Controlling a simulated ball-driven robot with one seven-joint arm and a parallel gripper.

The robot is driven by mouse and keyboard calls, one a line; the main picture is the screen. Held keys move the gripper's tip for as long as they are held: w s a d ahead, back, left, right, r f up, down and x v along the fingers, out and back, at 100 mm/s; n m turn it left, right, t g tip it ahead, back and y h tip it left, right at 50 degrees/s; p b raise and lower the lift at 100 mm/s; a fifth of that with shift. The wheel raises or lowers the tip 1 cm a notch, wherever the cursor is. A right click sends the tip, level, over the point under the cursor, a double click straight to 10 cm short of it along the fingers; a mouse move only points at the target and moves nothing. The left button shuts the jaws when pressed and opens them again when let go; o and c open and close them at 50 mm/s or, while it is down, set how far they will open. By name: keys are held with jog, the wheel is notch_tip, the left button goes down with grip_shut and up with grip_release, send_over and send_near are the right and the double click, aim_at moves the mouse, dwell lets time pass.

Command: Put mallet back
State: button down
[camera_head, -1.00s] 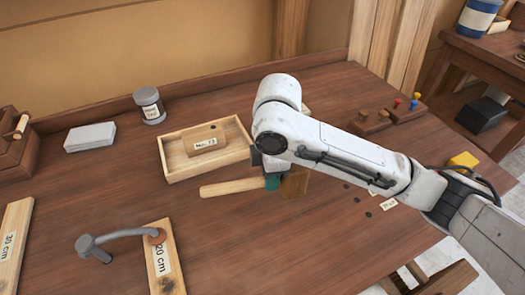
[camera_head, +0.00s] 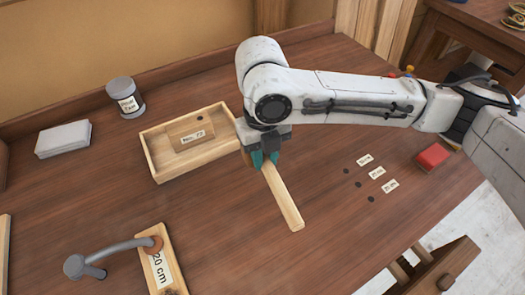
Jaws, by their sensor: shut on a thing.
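The mallet (camera_head: 283,198) has a pale wooden handle that points down and to the right in the head view. My gripper (camera_head: 265,160) has teal fingertips and is shut on the handle near its upper end. The mallet's head is mostly hidden behind my gripper, with a bit of wood showing at its left side. The mallet is over the bench, right of the tray; I cannot tell whether it touches the top. Three small labels (camera_head: 377,172) lie to the right, each beside a dark round spot.
The wooden tray (camera_head: 165,172) holds a block (camera_head: 190,133) marked with a number. A jar (camera_head: 126,98) and a grey block (camera_head: 63,139) stand at the back left. A grey bent clamp (camera_head: 120,238) reaches a 20 cm board (camera_head: 163,270). A red block (camera_head: 433,156) lies right. The front middle is clear.

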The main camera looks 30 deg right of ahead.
jog(key=shift+f+b, duration=3.1)
jog(key=shift+f, duration=0.75)
jog(key=shift+f+b, duration=0.3)
jog(key=shift+f, duration=0.2)
jog(key=c, duration=0.9)
grip_release()
jog(key=shift+o, duration=0.2)
notch_tip(320, 180, up, 8)
jog(key=p, duration=0.6)
jog(key=shift+p, duration=0.3)
